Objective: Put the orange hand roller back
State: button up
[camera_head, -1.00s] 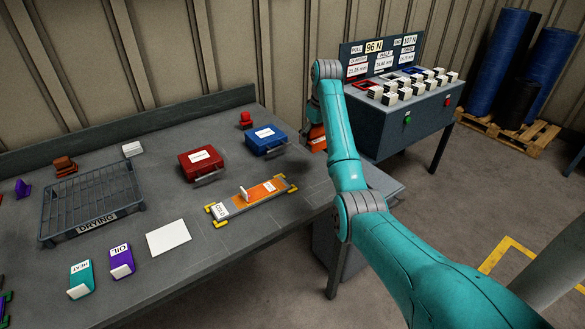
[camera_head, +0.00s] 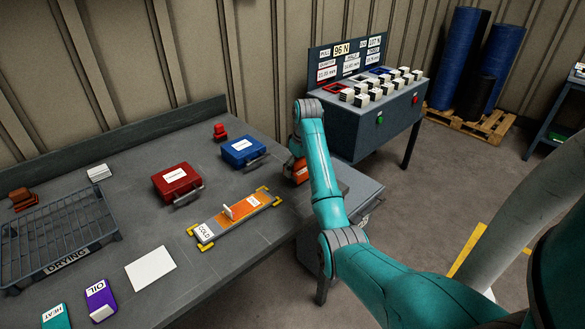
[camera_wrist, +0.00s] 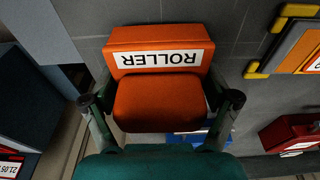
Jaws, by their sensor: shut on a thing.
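The orange hand roller (camera_wrist: 160,104) is between the two fingers of my gripper (camera_wrist: 160,98) in the wrist view. Its white label reads ROLLER and appears upside down. In the head view the orange roller (camera_head: 299,173) shows only in part at the right end of the grey bench, beside my arm, which hides most of the gripper and its fingers. I cannot tell whether the roller touches the bench top.
An orange and grey strip fixture (camera_head: 236,213) with yellow corners lies left of the roller. Blue (camera_head: 243,151) and red (camera_head: 177,182) cases stand behind it. A dark test console (camera_head: 372,122) stands right of the bench. A drying rack (camera_head: 60,235) is far left.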

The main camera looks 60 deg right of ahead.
jog(key=shift+f, duration=0.25)
jog(key=shift+f, duration=0.35)
